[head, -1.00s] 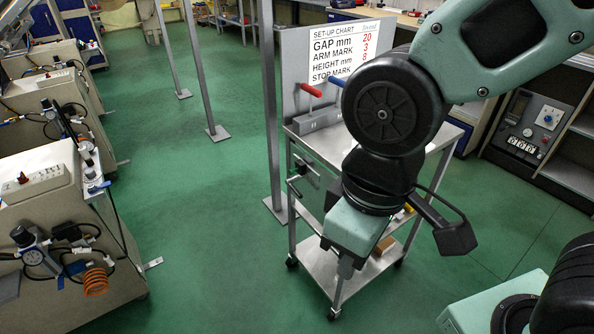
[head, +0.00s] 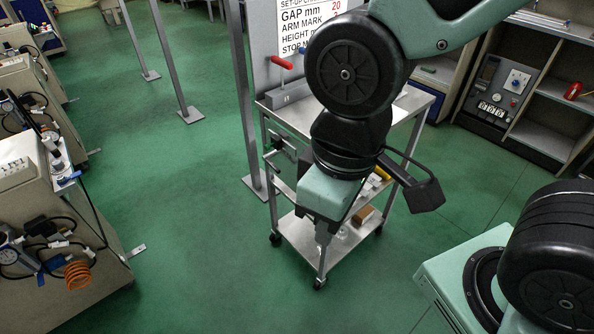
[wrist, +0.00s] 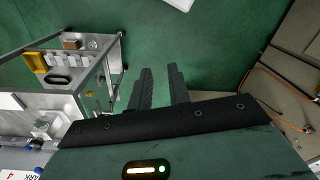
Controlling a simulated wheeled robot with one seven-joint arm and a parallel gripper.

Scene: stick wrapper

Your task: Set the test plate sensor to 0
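A dark panel (head: 492,98) at the right of the head view has a white plate with a knob (head: 517,81) and a row of small counter windows (head: 494,109) below it. I cannot tell which part is the test plate sensor, and the digits are too small to read surely. My gripper (head: 322,240) points down in front of the trolley, well left of the panel. In the wrist view my gripper (wrist: 160,72) has its two dark fingers apart, with only green floor between them. The panel is not recognisable in the wrist view.
A metal trolley (head: 408,104) stands behind my arm, bearing a set-up chart (head: 309,22) and a red-handled lever (head: 282,63). Machines (head: 25,165) line the left. Open shelves (head: 545,130) adjoin the panel. Green floor (head: 480,160) lies clear before the panel.

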